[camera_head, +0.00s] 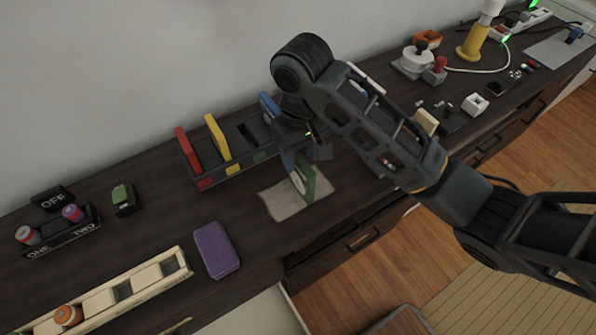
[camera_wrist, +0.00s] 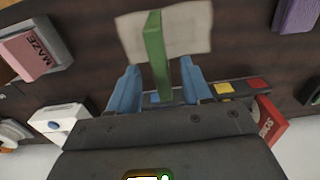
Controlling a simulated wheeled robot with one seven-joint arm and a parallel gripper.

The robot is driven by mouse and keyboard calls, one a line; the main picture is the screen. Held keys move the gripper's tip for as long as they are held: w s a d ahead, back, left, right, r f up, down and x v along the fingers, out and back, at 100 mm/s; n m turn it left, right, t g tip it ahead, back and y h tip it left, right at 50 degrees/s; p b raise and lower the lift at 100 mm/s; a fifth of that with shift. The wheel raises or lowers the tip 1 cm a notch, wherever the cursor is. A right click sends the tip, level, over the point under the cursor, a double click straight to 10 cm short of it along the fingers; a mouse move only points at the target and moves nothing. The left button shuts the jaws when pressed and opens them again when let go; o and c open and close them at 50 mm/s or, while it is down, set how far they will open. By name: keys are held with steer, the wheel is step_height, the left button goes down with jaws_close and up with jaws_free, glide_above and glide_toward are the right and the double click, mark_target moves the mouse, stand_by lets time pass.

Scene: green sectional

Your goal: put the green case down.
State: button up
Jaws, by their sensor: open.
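The green case (camera_head: 306,183) stands on edge on the beige cloth (camera_head: 283,206), which lies near the table's front edge. In the wrist view the green case (camera_wrist: 155,50) is seen edge-on, a narrow upright slab over the cloth (camera_wrist: 195,30). My gripper (camera_head: 300,168) is low over the cloth. In the wrist view the blue fingers of my gripper (camera_wrist: 160,82) are apart, one on each side of the case, with a visible gap on both sides. The lower end of the case near my palm is partly hidden.
A dark rack (camera_head: 240,165) behind holds a red case (camera_head: 187,148) and a yellow case (camera_head: 217,138); a blue case (camera_head: 269,105) is at its right end. A purple box (camera_head: 216,250) lies left of the cloth. A MAZE box (camera_wrist: 30,52) shows in the wrist view.

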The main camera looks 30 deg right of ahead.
mark_target(301, 173)
step_height(301, 173, down, 7)
steer(key=shift+s+r, duration=0.1)
steer(key=shift+r, duration=0.1)
steer(key=shift+c, duration=0.3)
jaws_close()
